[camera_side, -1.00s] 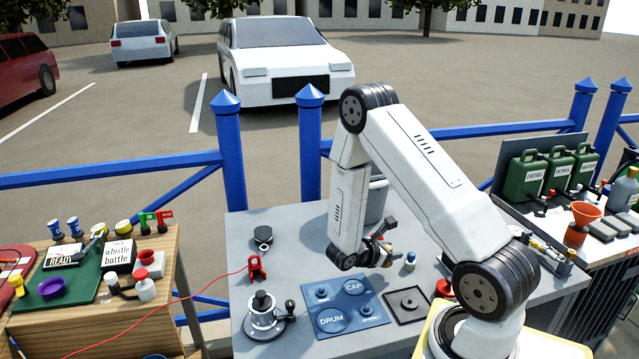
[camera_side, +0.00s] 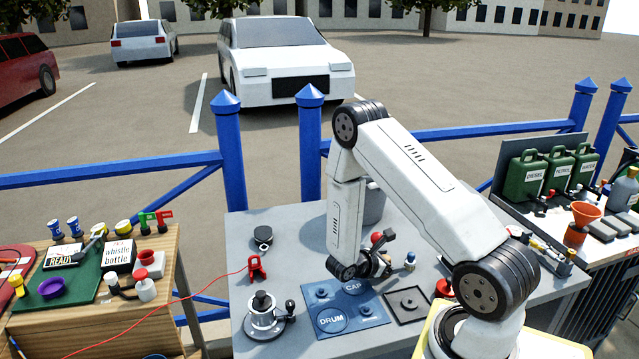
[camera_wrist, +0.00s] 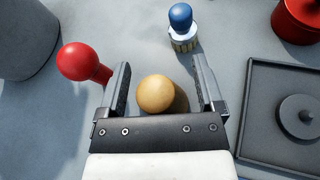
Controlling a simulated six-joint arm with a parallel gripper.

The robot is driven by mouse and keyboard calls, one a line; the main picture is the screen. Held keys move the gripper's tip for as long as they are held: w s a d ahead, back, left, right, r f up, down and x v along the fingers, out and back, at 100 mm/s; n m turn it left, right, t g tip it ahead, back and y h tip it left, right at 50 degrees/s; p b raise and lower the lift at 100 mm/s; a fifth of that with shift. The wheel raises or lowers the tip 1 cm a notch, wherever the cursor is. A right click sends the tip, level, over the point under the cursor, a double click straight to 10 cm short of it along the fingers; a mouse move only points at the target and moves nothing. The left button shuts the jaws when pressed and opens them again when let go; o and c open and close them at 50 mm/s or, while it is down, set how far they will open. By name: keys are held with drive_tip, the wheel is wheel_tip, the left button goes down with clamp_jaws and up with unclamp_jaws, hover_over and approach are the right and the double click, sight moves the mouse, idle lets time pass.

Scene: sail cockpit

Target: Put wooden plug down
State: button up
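The wooden plug, with a round tan top (camera_wrist: 156,92), is between the two fingers of my gripper (camera_wrist: 161,68) in the wrist view. A gap shows on each side of it, so the fingers are apart and not closed on it. A shadow lies beside it on the grey bench; its lower part is hidden under its top. In the side view my gripper (camera_side: 376,262) is low over the bench, just behind the blue panel, and the plug is hard to make out there.
A red-knobbed piece (camera_wrist: 84,63) stands close outside the left finger. A dark square tray (camera_wrist: 250,115) with a round knob lies right. The blue CAP and DRUM panel (camera_side: 346,305) and a grey cylinder (camera_wrist: 22,38) are near.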

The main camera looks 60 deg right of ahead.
drive_tip(key=shift+r, duration=0.15)
drive_tip(key=shift+v, duration=5.95)
drive_tip(key=shift+a, duration=0.1)
drive_tip(key=shift+s+a+r+m+y, duration=0.3)
drive_tip(key=shift+a+m+y, duration=0.2)
drive_tip(key=shift+y, duration=0.1)
drive_tip(key=a+r+m+t+y, duration=0.4)
drive_tip(key=a+m+y, duration=0.1)
drive_tip(key=a, duration=0.3)
drive_tip(key=w+a+r+m+t+y, duration=0.1)
drive_tip(key=a+r+m+t+y, duration=0.3)
drive_tip(key=a, duration=0.5)
drive_tip(key=shift+w+r+m+y, duration=0.35)
drive_tip(key=shift+r+m+y, duration=0.35)
drive_tip(key=shift+y, duration=0.4)
